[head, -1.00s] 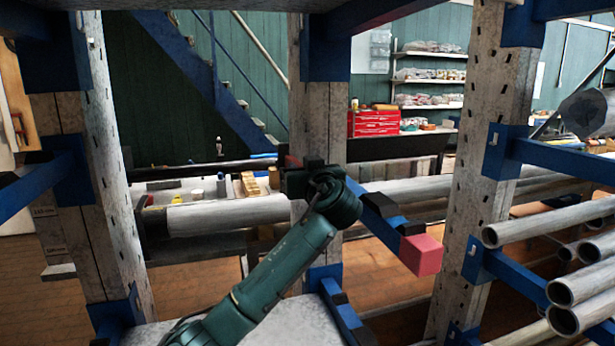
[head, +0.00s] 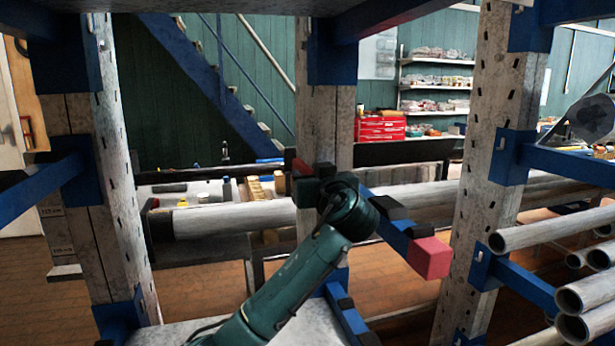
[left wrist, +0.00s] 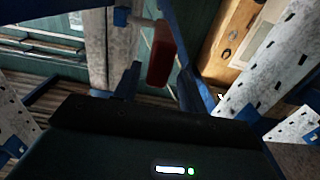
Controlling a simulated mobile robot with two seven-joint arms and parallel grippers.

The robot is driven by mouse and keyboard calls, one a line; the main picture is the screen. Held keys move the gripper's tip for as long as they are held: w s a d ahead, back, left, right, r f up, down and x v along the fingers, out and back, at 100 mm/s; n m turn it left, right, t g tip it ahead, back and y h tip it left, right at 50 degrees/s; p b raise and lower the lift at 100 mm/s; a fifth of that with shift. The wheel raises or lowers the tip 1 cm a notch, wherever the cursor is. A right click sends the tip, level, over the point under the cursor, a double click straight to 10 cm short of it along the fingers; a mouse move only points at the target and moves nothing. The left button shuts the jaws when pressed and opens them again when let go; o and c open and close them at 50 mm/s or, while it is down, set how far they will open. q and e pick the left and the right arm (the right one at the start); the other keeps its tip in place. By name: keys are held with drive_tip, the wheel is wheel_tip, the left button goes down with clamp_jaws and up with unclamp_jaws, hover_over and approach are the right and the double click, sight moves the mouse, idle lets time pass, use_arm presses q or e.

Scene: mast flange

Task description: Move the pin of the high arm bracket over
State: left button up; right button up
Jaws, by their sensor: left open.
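A blue arm bracket (head: 392,232) with a red end block (head: 430,257) sticks out from the middle post (head: 326,125) towards me. My left gripper (head: 308,182) is by this post, beside the bracket's root, and hides part of it. A small red piece (head: 300,168) shows just past the gripper; I cannot tell if it is the pin. In the left wrist view a long red piece (left wrist: 161,52) stands ahead of the open left gripper (left wrist: 158,82), roughly in line with the gap between its fingers. I cannot tell whether they touch it. My right gripper is not in view.
A lower blue bracket (head: 346,314) is below on the same post. Perforated posts stand left (head: 112,190) and right (head: 490,180). Grey pipes (head: 585,298) lie on blue brackets at the right. A long pipe (head: 235,218) runs behind the middle post.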

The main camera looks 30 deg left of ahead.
use_arm(q)
drive_tip(key=b+v, duration=0.2)
drive_tip(key=v, duration=0.8)
drive_tip(key=shift+a, duration=0.1)
drive_tip(key=d+f+m+h+p, duration=0.1)
drive_tip(key=d+f+m+h, duration=0.25)
drive_tip(key=f, duration=0.65)
drive_tip(key=d+f+m+t+h, duration=0.15)
drive_tip(key=f+m+h, duration=0.25)
drive_tip(key=f, duration=0.5)
drive_tip(key=d+f+m+h+p, duration=0.1)
drive_tip(key=d+f+m+h, duration=0.25)
drive_tip(key=f, duration=0.65)
drive_tip(key=s+d+f+m+g+h, duration=0.1)
drive_tip(key=s+d+f+h, duration=0.1)
drive_tip(key=s+f, duration=0.6)
drive_tip(key=s+d+f+m+g+h, duration=0.1)
drive_tip(key=s+d+f+h, duration=0.2)
drive_tip(key=s+f, duration=0.5)
drive_tip(key=s+h, duration=0.1)
drive_tip(key=s, duration=0.5)
drive_tip(key=shift+s+d+p, duration=0.2)
drive_tip(key=shift+s+p, duration=0.15)
drive_tip(key=shift+p, duration=0.05)
drive_tip(key=shift+f+g, duration=0.1)
drive_tip(key=shift+g, duration=0.15)
drive_tip(key=shift+c, duration=0.6)
